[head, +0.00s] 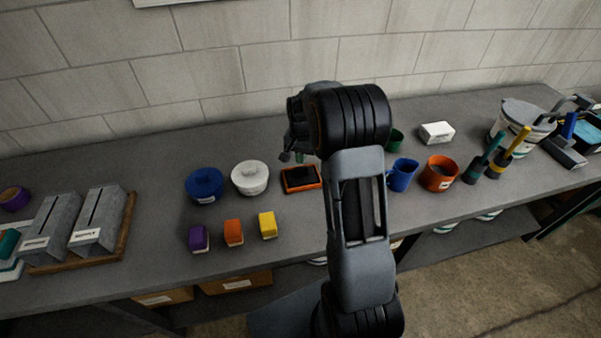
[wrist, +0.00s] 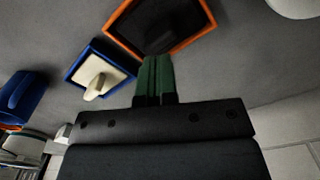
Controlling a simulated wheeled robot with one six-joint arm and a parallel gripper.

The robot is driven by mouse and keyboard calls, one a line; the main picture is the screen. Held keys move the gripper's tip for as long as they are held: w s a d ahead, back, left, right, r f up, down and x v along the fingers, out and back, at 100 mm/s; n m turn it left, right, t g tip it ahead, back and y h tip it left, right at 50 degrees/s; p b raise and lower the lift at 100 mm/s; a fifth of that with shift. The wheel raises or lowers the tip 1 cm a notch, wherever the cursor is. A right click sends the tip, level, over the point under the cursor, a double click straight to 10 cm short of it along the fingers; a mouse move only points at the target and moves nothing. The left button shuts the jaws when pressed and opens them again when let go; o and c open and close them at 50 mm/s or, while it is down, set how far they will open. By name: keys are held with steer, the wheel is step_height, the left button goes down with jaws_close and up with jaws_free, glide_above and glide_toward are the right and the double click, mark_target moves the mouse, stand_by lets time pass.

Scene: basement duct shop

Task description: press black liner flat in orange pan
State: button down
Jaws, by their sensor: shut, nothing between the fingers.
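The orange pan (head: 303,189) is a shallow square tray on the grey bench, left of my arm. The black liner (head: 301,176) lies inside it. In the wrist view, the pan (wrist: 195,39) is at the top, cut by the frame edge, with the liner (wrist: 160,20) filling its inside. Whether the liner lies fully flat I cannot tell. My gripper (wrist: 156,58) has green fingers, shut together and empty. Their tips overlap the pan's near corner in the wrist view; contact is unclear. In the head view, a bit of green finger (head: 300,155) shows behind the pan.
A blue tray with a cream handled block (wrist: 95,72) lies beside the pan. Purple, orange and yellow blocks (head: 234,233) sit in front. A blue mug (head: 402,175) and orange pot (head: 439,174) stand right.

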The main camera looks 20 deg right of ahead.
mark_target(301, 167)
step_height(301, 167, up, 5)
steer(key=p, duration=0.3)
stand_by(0.6)
steer(key=s+a+r+n+t, duration=0.2)
steer(key=s+a+r+n, duration=0.2)
steer(key=s, duration=0.7)
steer(key=s+a+r+n+t, duration=0.2)
steer(key=s+a+r+n, duration=0.2)
steer(key=s, duration=0.7)
step_height(301, 167, up, 5)
steer(key=a, duration=0.2)
steer(key=shift+s+a+f+t+b, duration=0.15)
steer(key=shift+a+t+b, duration=0.15)
steer(key=shift+a+t, duration=0.1)
steer(key=shift+d, duration=0.1)
